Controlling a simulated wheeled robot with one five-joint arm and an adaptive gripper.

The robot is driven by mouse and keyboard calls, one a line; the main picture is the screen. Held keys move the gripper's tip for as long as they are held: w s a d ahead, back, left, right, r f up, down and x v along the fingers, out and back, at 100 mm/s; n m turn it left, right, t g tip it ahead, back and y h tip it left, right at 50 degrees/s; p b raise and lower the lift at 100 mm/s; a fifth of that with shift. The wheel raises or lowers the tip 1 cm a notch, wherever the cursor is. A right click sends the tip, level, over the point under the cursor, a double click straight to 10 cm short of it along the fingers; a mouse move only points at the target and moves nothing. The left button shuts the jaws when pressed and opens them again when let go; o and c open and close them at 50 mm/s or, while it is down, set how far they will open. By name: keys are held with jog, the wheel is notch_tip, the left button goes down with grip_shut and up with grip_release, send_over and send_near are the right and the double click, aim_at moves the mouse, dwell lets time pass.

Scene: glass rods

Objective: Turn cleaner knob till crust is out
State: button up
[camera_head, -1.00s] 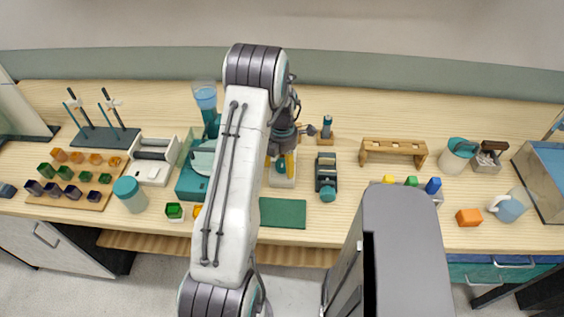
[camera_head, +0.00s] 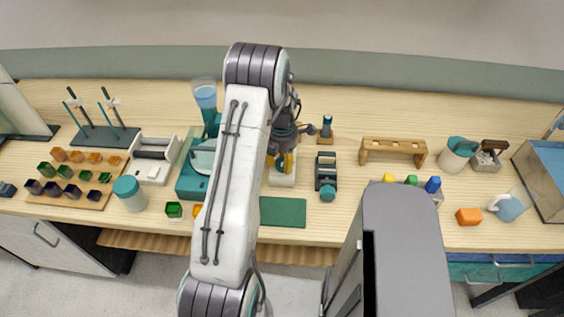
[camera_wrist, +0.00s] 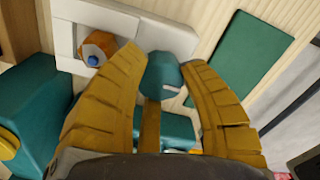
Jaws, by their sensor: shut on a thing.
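A teal faceted knob (camera_wrist: 162,78) stands out from a white block (camera_wrist: 80,22) in the wrist view. My gripper (camera_wrist: 164,62) has its ochre fingers on either side of the knob and is shut on it. An orange faceted piece with a blue centre (camera_wrist: 97,48) sits in the white block beside the left finger. I cannot make out any crust. In the head view my gripper (camera_head: 281,160) points down over the white block (camera_head: 283,180), and my arm hides part of the area.
A teal machine (camera_head: 190,185) stands close on the left. A dark green mat (camera_head: 283,212) lies in front, and a small teal-and-dark device (camera_head: 326,175) stands close on the right. A wooden rack (camera_head: 393,150) is farther right.

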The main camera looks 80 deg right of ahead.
jog(key=shift+f+m+b, duration=0.15)
jog(key=shift+m+b, duration=0.25)
